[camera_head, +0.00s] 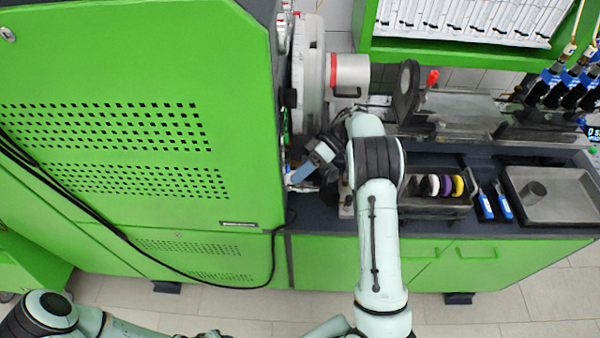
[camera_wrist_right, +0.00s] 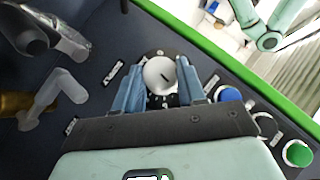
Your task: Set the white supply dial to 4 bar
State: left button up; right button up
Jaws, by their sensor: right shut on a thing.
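The white supply dial (camera_wrist_right: 160,75) sits on a round black scale plate in the right wrist view. A short dark pointer line shows on its face; the scale figures are too small to read. My right gripper (camera_wrist_right: 160,84) has its blue fingers on either side of the dial and is shut on it. In the head view my right gripper (camera_head: 300,174) is beside the green cabinet, and the dial cannot be made out there. My left arm shows only at the bottom left; its gripper is out of view.
A blue button (camera_wrist_right: 228,95) and a green button (camera_wrist_right: 298,153) are right of the dial. A grey handle (camera_wrist_right: 62,86) with a brass fitting is left. The green cabinet (camera_head: 130,110) stands close to my right gripper. A metal tray (camera_head: 560,212) lies at the right.

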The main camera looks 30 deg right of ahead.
jog(key=m+g+y, duration=0.2)
jog(key=m+y, duration=0.1)
jog(key=shift+w+d+f+g, duration=0.1)
jog(key=shift+w+f+g, duration=0.1)
jog(key=shift+g, duration=0.1)
jog(key=shift+y, duration=0.3)
dwell(0.4)
jog(key=o, duration=1.1)
jog(key=shift+c, duration=0.2)
